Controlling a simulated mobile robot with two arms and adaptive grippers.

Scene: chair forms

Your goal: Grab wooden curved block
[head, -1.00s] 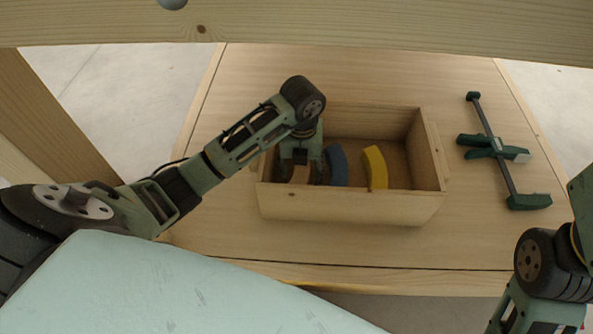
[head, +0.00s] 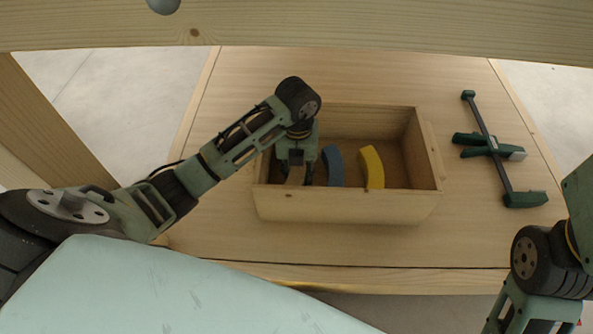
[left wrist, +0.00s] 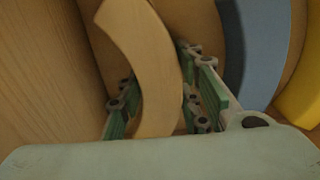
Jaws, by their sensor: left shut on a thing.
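The wooden curved block (left wrist: 150,60) stands between the fingers of my left gripper in the left wrist view, inside the wooden box (head: 340,207). My left gripper (head: 294,180) reaches down into the left end of the box and is shut on the block. In the head view the gripper hides most of the block. My right arm shows at the lower right of the head view, but its fingers are out of the picture.
A blue curved block (head: 333,166) and a yellow curved block (head: 372,167) stand in the box, right of my left gripper. A green and black clamp (head: 490,145) lies on the table (head: 480,235) to the right. A wooden beam (head: 300,25) crosses the top of the view.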

